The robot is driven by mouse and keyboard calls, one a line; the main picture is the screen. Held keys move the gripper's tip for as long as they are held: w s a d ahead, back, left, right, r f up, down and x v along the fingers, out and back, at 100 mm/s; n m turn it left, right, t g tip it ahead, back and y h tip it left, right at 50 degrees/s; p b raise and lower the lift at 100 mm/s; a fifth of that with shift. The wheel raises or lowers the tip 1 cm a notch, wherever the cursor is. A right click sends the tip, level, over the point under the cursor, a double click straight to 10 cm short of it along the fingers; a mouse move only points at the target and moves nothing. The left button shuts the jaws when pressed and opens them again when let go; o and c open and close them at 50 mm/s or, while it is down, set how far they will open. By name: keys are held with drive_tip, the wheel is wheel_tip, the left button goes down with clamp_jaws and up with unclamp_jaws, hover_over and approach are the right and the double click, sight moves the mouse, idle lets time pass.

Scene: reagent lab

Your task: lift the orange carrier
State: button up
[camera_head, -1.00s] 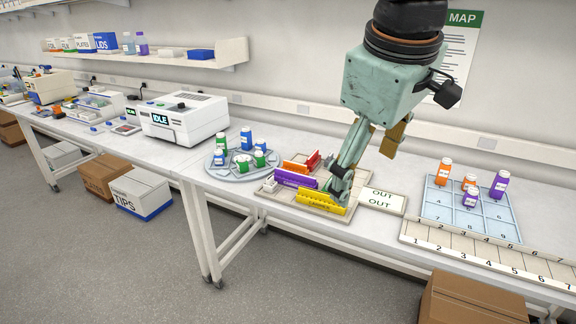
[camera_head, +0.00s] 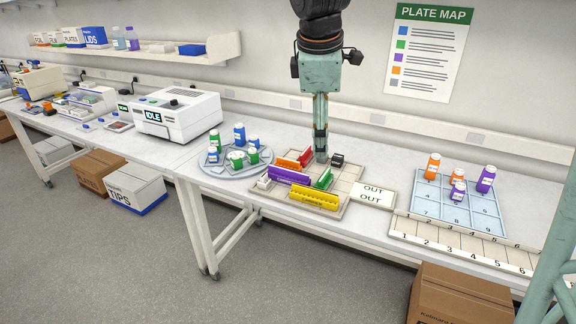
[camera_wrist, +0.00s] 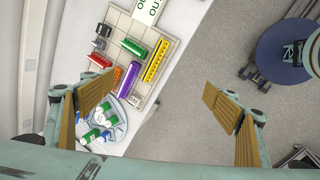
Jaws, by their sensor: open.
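The orange carrier (camera_head: 288,164) is a low block on the beige gridded tray (camera_head: 346,177), between a red carrier (camera_head: 305,157) and the purple carrier (camera_head: 291,176). My gripper (camera_head: 320,158) points down above the back of the tray, to the right of the orange carrier in the head view. In the wrist view my gripper (camera_wrist: 152,105) has its two fingers wide apart with nothing between them. The orange carrier lies far below, nearer the left finger.
On the tray also stand a yellow carrier (camera_head: 314,196), a green carrier (camera_head: 323,179) and a dark block (camera_head: 337,160). A round rack of bottles (camera_head: 218,171) is to the left. An OUT card (camera_head: 372,192) and a blue numbered grid (camera_head: 433,197) with bottles are to the right.

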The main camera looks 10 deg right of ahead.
drive_tip(key=w+a+f+n+p, duration=0.15)
drive_tip(key=w+f+n, duration=0.25)
drive_tip(key=w, duration=0.5)
drive_tip(key=w+a+f+n+p, duration=0.1)
drive_tip(key=w+f+n+p, duration=0.25)
drive_tip(key=w, duration=0.55)
drive_tip(key=n+h+p, duration=0.1)
drive_tip(key=n+p, duration=0.2)
drive_tip(key=n, duration=0.4)
approach(287, 161)
drive_tip(key=shift+m+v, duration=0.25)
drive_tip(key=shift+v, duration=0.55)
drive_tip(key=shift+d, duration=0.1)
drive_tip(key=shift+b+x, duration=0.35)
drive_tip(key=shift+x, duration=3.95)
drive_tip(key=shift+f, duration=0.15)
drive_tip(key=shift+x, duration=2.45)
drive_tip(key=shift+c, duration=0.6)
drive_tip(key=c, duration=0.9)
